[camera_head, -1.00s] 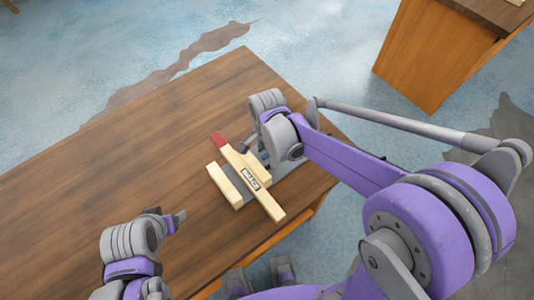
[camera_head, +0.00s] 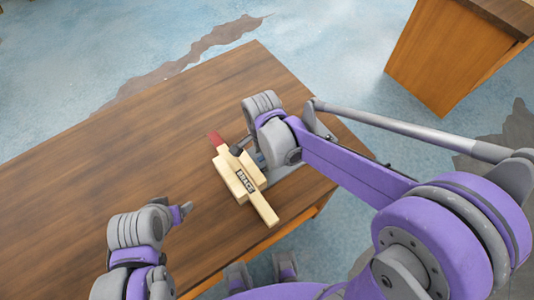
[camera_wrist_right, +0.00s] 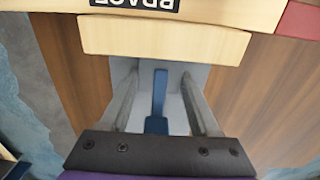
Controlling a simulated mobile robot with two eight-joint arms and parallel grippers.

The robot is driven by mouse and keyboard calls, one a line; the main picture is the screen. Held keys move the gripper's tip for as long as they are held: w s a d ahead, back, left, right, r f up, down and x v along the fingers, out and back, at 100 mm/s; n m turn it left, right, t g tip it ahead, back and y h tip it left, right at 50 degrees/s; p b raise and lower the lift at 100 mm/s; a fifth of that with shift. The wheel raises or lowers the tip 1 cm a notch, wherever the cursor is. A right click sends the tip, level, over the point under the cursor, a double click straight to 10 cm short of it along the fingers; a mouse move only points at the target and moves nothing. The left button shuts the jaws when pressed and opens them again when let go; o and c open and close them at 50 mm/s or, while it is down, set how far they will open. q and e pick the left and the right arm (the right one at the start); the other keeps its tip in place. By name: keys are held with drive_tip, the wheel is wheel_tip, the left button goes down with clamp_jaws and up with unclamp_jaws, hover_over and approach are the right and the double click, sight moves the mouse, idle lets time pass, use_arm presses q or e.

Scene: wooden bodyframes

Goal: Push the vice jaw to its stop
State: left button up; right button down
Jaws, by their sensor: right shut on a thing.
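The vice (camera_head: 285,172) sits on the wooden table, with a grey base and pale wooden jaw blocks. A pale wooden brace (camera_head: 262,206), labelled BRACE and with a red end, lies between the fixed jaw (camera_head: 229,181) and the moving vice jaw (camera_head: 251,165). No clear gap shows between them. My right gripper (camera_wrist_right: 158,100) is behind the moving vice jaw, which also shows in the wrist view (camera_wrist_right: 165,40); it is shut on the jaw's blue handle (camera_wrist_right: 160,90). The exact grip is partly hidden. My left gripper (camera_head: 183,211) is over the table, away from the vice; its fingers are unclear.
The table (camera_head: 110,165) is bare to the left of and behind the vice. The vice is close to the table's right edge. Another wooden table or cabinet (camera_head: 440,60) stands at the upper right, across the blue floor.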

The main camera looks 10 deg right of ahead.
sight(262, 158)
drive_tip(key=c, duration=0.5)
unclamp_jaws()
drive_tip(key=shift+s+a, duration=0.1)
drive_tip(key=shift+a, duration=0.15)
use_arm(q)
drive_tip(key=shift+s+a, duration=0.15)
drive_tip(key=shift+a, duration=0.1)
use_arm(e)
drive_tip(key=o, duration=0.4)
drive_tip(key=shift+a, duration=0.15)
use_arm(q)
drive_tip(key=shift+d, duration=0.1)
drive_tip(key=shift+w+r+p, duration=0.2)
drive_tip(key=shift+r+p, duration=0.35)
drive_tip(key=shift+r, duration=0.1)
use_arm(e)
wheel_tip(262, 158, up, 11)
drive_tip(key=shift+f, duration=0.1)
